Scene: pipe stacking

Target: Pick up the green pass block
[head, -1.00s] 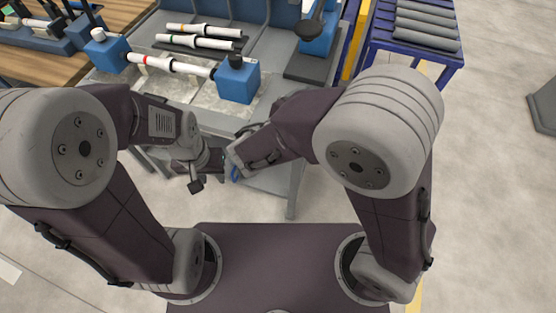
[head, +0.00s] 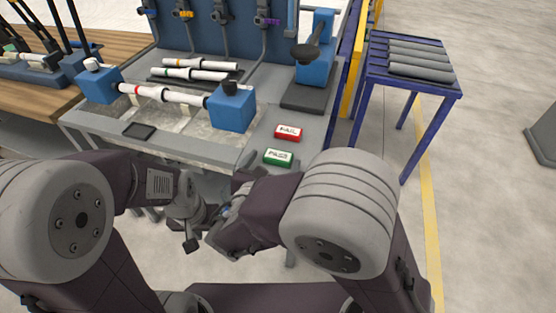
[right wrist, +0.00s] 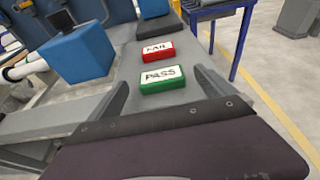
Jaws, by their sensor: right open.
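The green pass block (head: 278,157) lies on the right part of the grey bench, its white label up. In the right wrist view the pass block (right wrist: 163,77) shows ahead, between the two finger lines. My right gripper (right wrist: 160,88) is open and empty, apart from the block. In the head view my right wrist is low, in front of the bench edge, and the fingers are mostly hidden. My left gripper (head: 190,225) hangs low beside it, and its jaws are not clear.
The red fail block (head: 288,132) lies just behind the pass block. A blue clamp block (head: 231,108) holding a white pipe (head: 165,93) stands to the left. A blue press (head: 315,65) stands behind. A blue-framed rack (head: 410,68) stands right of the bench.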

